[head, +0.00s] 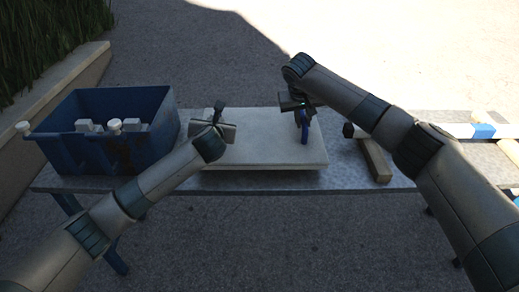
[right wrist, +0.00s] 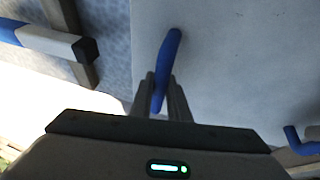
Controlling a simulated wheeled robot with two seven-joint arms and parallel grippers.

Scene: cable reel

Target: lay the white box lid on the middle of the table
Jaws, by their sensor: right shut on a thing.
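The white box lid (head: 262,152) is a flat pale slab with blue handles, level over the middle of the grey table. I cannot tell whether it touches the tabletop. My right gripper (head: 302,108) is shut on the lid's right blue handle (head: 304,128). In the right wrist view its fingers (right wrist: 164,98) close around this handle (right wrist: 170,55), with the lid's surface (right wrist: 235,60) behind. The other blue handle (right wrist: 293,138) shows at that view's right edge. My left gripper (head: 219,115) is over the lid's left part; its jaws are too small and dark to read.
An open blue crate (head: 62,148) with white fittings stands at the table's left end. At the right lie a wooden block (head: 374,160) and a white and blue bar (head: 460,130) with a black end. The grey tabletop (head: 345,178) shows bare in front of the lid's right side.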

